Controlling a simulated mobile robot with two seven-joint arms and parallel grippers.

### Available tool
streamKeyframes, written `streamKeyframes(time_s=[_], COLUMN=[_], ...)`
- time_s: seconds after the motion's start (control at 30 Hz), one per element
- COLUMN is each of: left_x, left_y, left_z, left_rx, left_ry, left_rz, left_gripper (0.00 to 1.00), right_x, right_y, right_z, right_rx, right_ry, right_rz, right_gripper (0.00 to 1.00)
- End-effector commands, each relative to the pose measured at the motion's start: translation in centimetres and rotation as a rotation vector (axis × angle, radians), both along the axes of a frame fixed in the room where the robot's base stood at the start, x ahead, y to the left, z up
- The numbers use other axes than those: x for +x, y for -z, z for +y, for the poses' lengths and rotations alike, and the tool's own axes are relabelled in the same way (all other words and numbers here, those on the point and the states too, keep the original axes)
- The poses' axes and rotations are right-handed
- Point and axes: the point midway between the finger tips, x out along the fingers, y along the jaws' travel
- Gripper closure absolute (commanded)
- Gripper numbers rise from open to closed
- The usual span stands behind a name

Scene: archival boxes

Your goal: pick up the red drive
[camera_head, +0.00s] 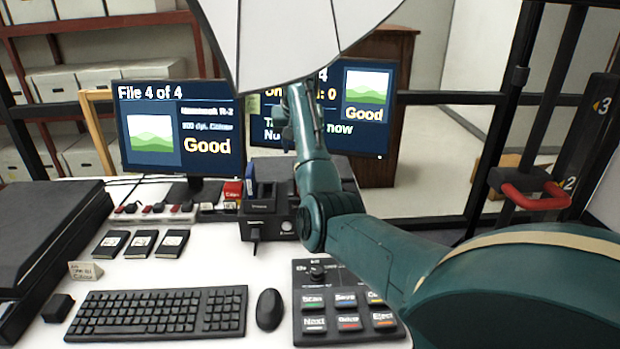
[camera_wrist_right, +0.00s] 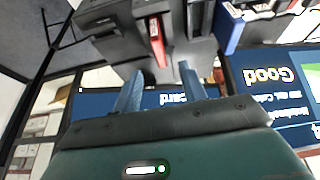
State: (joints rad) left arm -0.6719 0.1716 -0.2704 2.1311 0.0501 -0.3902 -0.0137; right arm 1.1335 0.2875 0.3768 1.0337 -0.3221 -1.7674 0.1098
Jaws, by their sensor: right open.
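The red drive (camera_wrist_right: 157,42) shows in the right wrist view, upright in a slot of a grey dock (camera_wrist_right: 112,20). In the head view I cannot make it out; my right arm covers that part of the dock (camera_head: 268,224). My right gripper (camera_wrist_right: 160,73) is open and empty. Its two blue-grey fingers point toward the red drive, one to each side of it in the picture, and look short of it. My left gripper is not in view.
A blue drive (camera_wrist_right: 233,28) stands beside the dock's red drive. Two monitors (camera_head: 182,135) stand behind. A keyboard (camera_head: 158,313), mouse (camera_head: 269,309) and button panel (camera_head: 343,327) lie in front. Three black drives (camera_head: 142,243) lie on the white desk.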

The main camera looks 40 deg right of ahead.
Motion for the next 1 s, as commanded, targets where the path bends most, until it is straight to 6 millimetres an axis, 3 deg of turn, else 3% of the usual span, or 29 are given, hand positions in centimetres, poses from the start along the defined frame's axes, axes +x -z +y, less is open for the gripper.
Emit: streamKeyframes(time_s=[0.17,0.53,1.0], left_x=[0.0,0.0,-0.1], left_y=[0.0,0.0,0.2], left_z=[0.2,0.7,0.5], left_rx=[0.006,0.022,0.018], left_ry=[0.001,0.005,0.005], left_rz=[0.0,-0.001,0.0], left_gripper=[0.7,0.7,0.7], right_x=[0.2,2.1,3.5], right_y=[0.6,6.4,9.4], right_z=[-0.2,-1.8,-3.1], right_rx=[0.003,0.003,0.004], right_ry=[0.001,0.002,0.002], right_rz=[0.001,0.003,0.002], right_gripper=[0.58,0.58,0.58])
